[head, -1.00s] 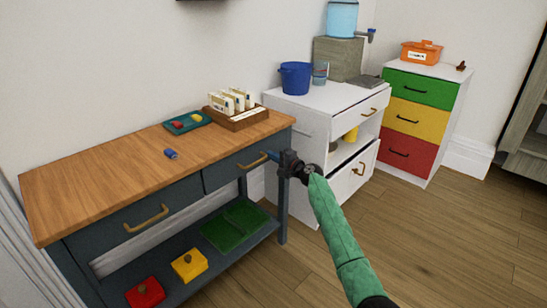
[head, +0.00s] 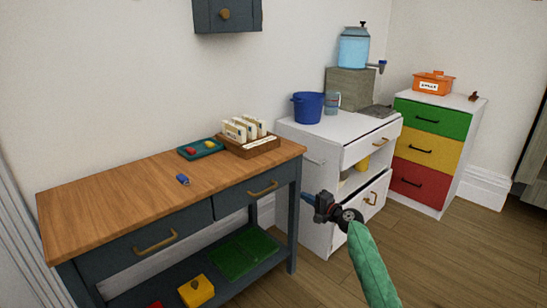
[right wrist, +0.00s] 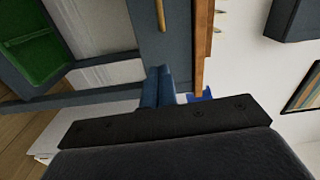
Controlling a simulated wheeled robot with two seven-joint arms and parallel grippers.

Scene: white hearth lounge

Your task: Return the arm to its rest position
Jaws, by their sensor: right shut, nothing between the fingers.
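My right arm (head: 372,268), green, comes in from the bottom right of the head view. Its gripper (head: 308,199) is shut and empty, in front of the white cabinet and just right of the wooden-topped table's front corner. In the right wrist view the blue fingers (right wrist: 158,88) lie together with nothing between them. My left gripper is not in view.
The wooden-topped table (head: 110,205) carries a blue block (head: 183,180), a teal tray (head: 187,153) and a wooden card holder (head: 262,150). The white cabinet (head: 318,235) has a partly open lower drawer (head: 365,207). Open floor (head: 430,265) lies at the right.

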